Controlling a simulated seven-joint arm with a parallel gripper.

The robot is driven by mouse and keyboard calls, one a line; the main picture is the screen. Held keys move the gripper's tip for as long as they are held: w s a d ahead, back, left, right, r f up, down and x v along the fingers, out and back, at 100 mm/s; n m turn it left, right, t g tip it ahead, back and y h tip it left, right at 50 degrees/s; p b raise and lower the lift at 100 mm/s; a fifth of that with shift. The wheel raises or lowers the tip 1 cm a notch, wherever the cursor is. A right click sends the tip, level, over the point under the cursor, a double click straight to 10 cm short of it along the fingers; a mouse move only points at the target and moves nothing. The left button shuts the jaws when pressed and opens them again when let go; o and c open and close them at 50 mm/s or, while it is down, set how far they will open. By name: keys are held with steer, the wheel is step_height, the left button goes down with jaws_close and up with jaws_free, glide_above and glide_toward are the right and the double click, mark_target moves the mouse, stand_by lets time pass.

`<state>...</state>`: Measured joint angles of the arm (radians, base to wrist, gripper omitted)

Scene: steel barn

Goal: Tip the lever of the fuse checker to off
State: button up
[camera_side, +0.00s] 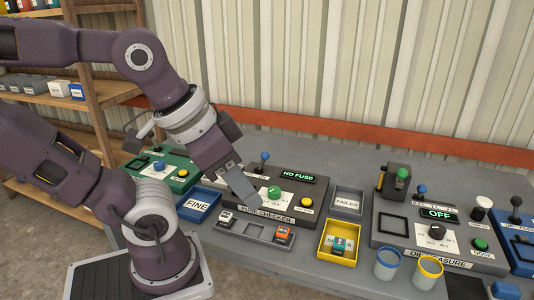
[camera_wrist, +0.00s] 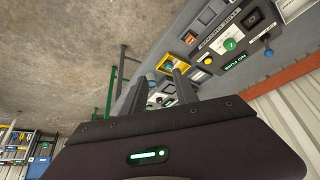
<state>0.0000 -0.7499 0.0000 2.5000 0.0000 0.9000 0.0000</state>
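The fuse checker (camera_side: 312,213) is a dark box on the bench with a lit NO FUSE display (camera_side: 298,175), a green knob (camera_side: 274,192) and a yellow button (camera_side: 306,202). Its blue-tipped lever (camera_side: 264,157) stands roughly upright at the back left. In the wrist view, the checker's lever (camera_wrist: 268,52) and display (camera_wrist: 235,62) show at upper right. My gripper (camera_side: 248,203) hangs over the checker's left front part, in front of the lever; contact cannot be told. In the wrist view, my gripper (camera_wrist: 160,78) has its fingers apart with nothing between them.
A fuse rack (camera_side: 255,232) lies before the checker, beside a blue FINE tray (camera_side: 197,207). A FAILED tray (camera_side: 347,201) and a yellow tray (camera_side: 338,246) stand right. Another device (camera_side: 433,244) with an OFF display is farther right; a green device (camera_side: 170,172) is left.

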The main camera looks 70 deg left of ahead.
mark_target(263, 161)
steer(key=shift+w, duration=0.1)
steer(key=shift+c, duration=1.4)
steer(key=w, duration=0.1)
steer(key=w+a+r+n, duration=0.1)
steer(key=w, duration=0.1)
steer(key=w+a+r+n+g, duration=0.1)
steer(key=w, duration=0.1)
steer(key=shift+w+a, duration=0.25)
jaws_close()
steer(key=w+a+f+n+g+y, duration=0.2)
steer(key=w+a+f+n, duration=0.2)
steer(key=w+a, duration=0.45)
steer(key=w+a+f+n+g+y, duration=0.2)
steer(key=w+a+f+n+g, duration=0.15)
steer(key=w+a, duration=0.55)
steer(key=w+a+f+n+y, duration=0.1)
steer(key=a+f, duration=0.3)
steer(key=w+a+f+n+g+y, duration=0.1)
steer(key=a+f, duration=0.3)
steer(key=w+a+f+n+y, duration=0.1)
steer(key=a+f, duration=0.3)
steer(key=shift+w+a+f+g+y, duration=0.2)
steer(key=shift+w+f+g+y, duration=0.1)
steer(key=shift+w+f, duration=0.1)
steer(key=shift+s+a, duration=0.8)
steer(key=shift+s, duration=0.2)
steer(key=shift+s+a+r, duration=0.15)
steer(key=shift+s+a, duration=0.3)
steer(key=shift+s, duration=0.15)
